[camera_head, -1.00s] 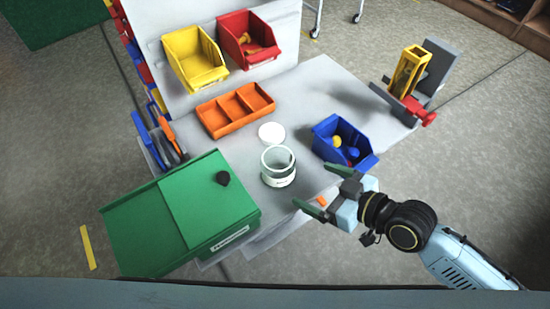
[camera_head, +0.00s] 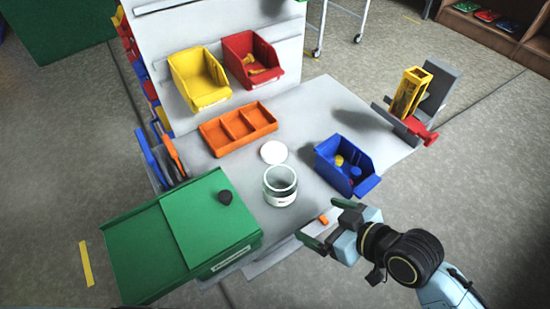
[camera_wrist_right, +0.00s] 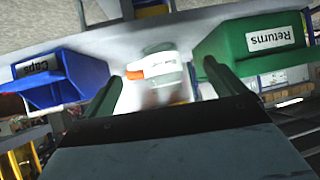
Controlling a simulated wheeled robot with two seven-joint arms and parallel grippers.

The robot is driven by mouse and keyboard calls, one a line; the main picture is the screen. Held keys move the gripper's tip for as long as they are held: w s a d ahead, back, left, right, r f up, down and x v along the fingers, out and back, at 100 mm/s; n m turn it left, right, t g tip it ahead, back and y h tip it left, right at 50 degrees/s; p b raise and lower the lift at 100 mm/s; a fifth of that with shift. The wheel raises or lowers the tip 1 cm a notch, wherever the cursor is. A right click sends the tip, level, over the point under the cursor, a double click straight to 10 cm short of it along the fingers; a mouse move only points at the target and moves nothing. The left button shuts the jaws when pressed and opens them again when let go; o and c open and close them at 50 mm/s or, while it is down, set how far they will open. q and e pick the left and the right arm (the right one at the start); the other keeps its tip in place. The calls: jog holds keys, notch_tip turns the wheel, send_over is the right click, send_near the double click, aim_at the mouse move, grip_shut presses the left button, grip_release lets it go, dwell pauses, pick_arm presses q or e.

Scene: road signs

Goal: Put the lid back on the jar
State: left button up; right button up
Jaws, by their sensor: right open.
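The jar (camera_head: 281,192), a pale clear-sided vessel with a white label, stands upright and open-topped on the grey bench. A round white disc that looks like its lid (camera_head: 274,152) lies flat on the bench just behind the jar, apart from it. My right gripper (camera_head: 326,221) is open and empty, in front and to the right of the jar, apart from it. In the right wrist view, the jar (camera_wrist_right: 168,75) shows beyond and between the open fingers (camera_wrist_right: 160,90); the lid is not distinguishable there. My left gripper is not in view.
A blue bin (camera_head: 345,172) stands right of the jar, a green Returns box (camera_head: 170,240) left. An orange divided tray (camera_head: 238,130) lies behind. Yellow (camera_head: 198,80) and red (camera_head: 252,62) bins hang at the back. A small orange piece (camera_head: 323,220) lies near the front edge.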

jog(key=s+d+f+m+g+h, duration=0.4)
jog(key=s+d+f+m+h, duration=0.25)
jog(key=s+d+f, duration=0.45)
jog(key=s+d+f+g+h, duration=0.1)
jog(key=s+f, duration=0.1)
jog(key=f, duration=0.8)
jog(key=s+d+f+g+h, duration=0.1)
jog(key=s+f, duration=0.1)
jog(key=f, duration=0.8)
jog(key=s+d+f, duration=0.2)
jog(key=s+f, duration=0.9)
jog(key=s, duration=0.3)
jog(key=shift+s+d+g, duration=0.25)
jog(key=shift+d+g, duration=0.05)
jog(key=shift+d, duration=0.1)
jog(key=shift+c, duration=0.4)
